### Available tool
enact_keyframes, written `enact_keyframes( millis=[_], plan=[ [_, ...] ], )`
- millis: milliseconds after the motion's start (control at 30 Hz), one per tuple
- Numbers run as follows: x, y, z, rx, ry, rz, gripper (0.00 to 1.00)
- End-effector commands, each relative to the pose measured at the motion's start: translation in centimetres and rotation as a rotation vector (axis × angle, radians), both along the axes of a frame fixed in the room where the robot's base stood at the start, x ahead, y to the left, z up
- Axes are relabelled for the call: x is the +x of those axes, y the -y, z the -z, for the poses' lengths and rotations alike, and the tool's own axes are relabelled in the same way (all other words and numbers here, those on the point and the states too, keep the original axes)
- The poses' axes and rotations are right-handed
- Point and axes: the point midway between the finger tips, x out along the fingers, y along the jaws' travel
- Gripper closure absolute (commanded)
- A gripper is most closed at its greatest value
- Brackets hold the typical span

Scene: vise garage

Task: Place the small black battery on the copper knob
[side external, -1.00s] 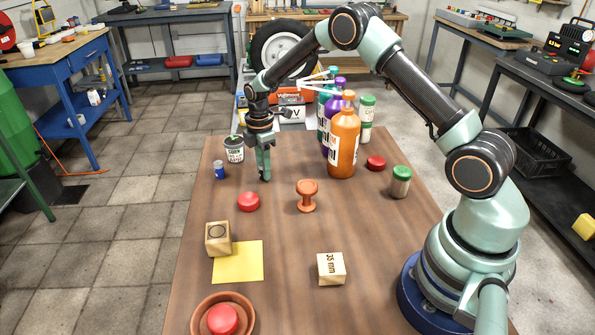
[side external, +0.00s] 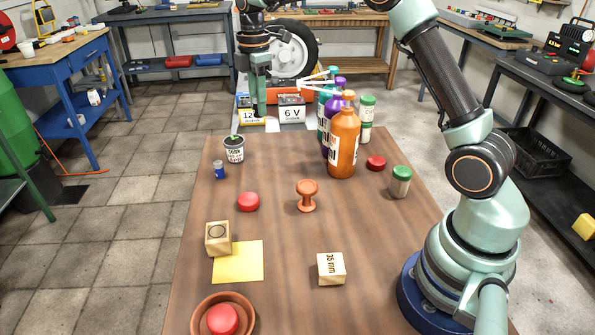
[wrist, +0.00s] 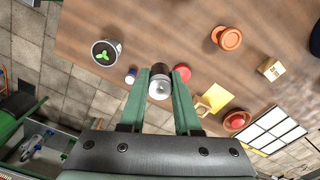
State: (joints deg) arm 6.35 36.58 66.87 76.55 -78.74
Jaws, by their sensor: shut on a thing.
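My gripper (side external: 259,112) is raised well above the far end of the wooden table, left of centre. In the wrist view my gripper (wrist: 160,88) is shut on a small dark cylinder with a silver end, the black battery (wrist: 159,87). The battery is hard to make out between the fingers in the side view. The copper knob (side external: 307,194) stands upright on the table, with a round flat top and nothing on it. It also shows in the wrist view (wrist: 228,39), apart from my gripper, up and to the right.
A small plant pot (side external: 234,150) and a blue cylinder (side external: 219,171) stand at the left edge. A red disc (side external: 248,202) lies left of the knob. An orange bottle (side external: 343,145) stands behind it to the right. A wooden block (side external: 331,269) is nearer the front.

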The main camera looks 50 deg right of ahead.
Motion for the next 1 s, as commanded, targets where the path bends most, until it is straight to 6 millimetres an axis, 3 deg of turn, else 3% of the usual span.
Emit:
enact_keyframes(
  millis=[267, 500, 700, 1000],
  plan=[
    [-1.8, -0.1, -2.9, 0.0, 0.003, -0.038, 1.0],
    [-7.1, -0.6, -6.2, -0.001, 0.005, -0.146, 1.0],
    [-11.7, -1.0, -7.7, -0.001, 0.004, -0.234, 1.0],
    [-15.4, -1.4, -8.2, 0.0, 0.0, -0.302, 1.0]
  ],
)
